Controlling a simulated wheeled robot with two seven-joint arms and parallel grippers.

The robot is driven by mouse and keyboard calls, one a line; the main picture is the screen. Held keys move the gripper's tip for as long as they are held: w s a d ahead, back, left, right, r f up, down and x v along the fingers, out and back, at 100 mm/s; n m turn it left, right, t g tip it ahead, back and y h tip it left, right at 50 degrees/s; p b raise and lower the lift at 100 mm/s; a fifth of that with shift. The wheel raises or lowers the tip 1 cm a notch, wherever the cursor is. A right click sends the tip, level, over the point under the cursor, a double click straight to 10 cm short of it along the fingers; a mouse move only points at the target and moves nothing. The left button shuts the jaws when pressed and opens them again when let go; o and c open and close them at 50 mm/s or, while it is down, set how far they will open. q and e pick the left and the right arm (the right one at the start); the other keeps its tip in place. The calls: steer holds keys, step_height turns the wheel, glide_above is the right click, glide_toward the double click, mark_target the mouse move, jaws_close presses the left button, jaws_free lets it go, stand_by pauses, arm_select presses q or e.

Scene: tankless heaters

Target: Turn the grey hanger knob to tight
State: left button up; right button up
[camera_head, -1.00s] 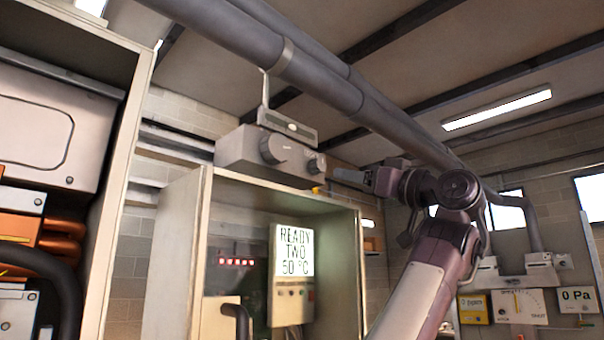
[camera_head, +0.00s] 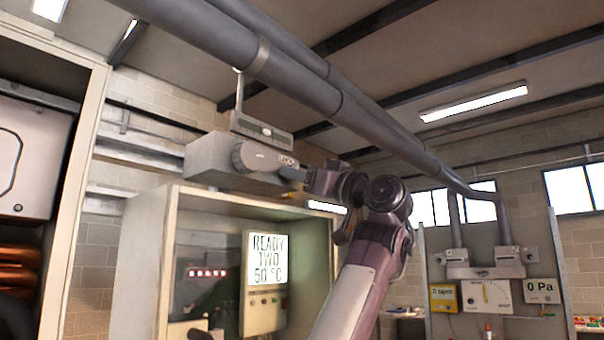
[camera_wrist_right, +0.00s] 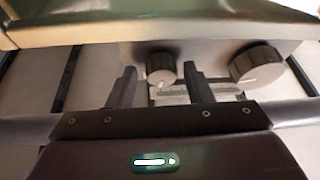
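A grey hanger box (camera_head: 212,160) hangs under the thick pipe, above the open cabinet, with knobs on its front. The larger round grey knob (camera_head: 252,156) is clear of my gripper in the head view. It also shows at right in the wrist view (camera_wrist_right: 256,64). The smaller grey knob (camera_wrist_right: 161,67), with a pale mark, appears between my right fingers in the wrist view. My right gripper (camera_wrist_right: 163,82) is open, a finger on each side of this knob with visible gaps. Whether the tips reach past its face is unclear. In the head view, my right gripper (camera_head: 292,173) partly hides the box's right end. My left gripper is out of view.
Thick grey pipes (camera_head: 330,98) run close above the box. The cabinet (camera_head: 150,265) below has a display reading READY TWO 50 °C (camera_head: 265,260). Gauges (camera_head: 487,296) are on the far right wall. Open space lies right of my arm.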

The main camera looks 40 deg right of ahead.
steer(key=c, duration=0.8)
